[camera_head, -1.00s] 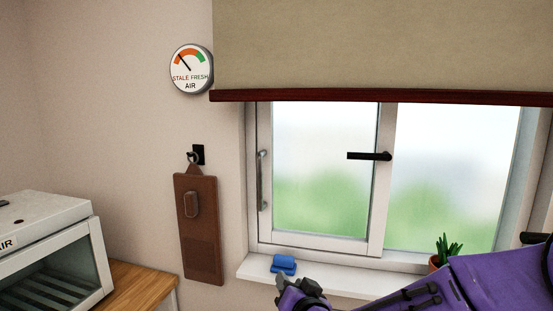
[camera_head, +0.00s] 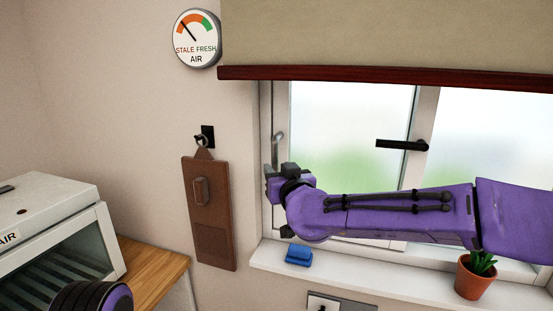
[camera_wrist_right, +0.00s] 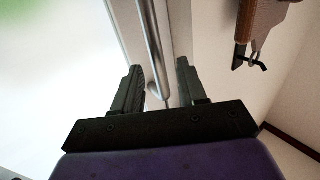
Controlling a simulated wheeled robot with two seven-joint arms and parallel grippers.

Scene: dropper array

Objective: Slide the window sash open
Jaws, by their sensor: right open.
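The window sash (camera_head: 423,112) is a white-framed pane on the left side of the window, its left edge close to the left jamb. A grey vertical pull handle (camera_head: 278,142) is on its left stile; its lower part is hidden behind my right gripper (camera_head: 275,176). In the right wrist view this handle (camera_wrist_right: 153,50) runs down between the two open fingers of the gripper (camera_wrist_right: 160,75), apart from the right finger; contact with the left finger is unclear. A black lever latch (camera_head: 402,145) sits at the sash's right stile. My left gripper is out of view.
A blue sponge-like block (camera_head: 298,256) and a potted plant (camera_head: 475,279) stand on the sill (camera_head: 350,276). A brown board (camera_head: 209,212) hangs left of the window, below an air gauge (camera_head: 197,38) pointing to the stale side. A blind (camera_head: 390,35) hangs above.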

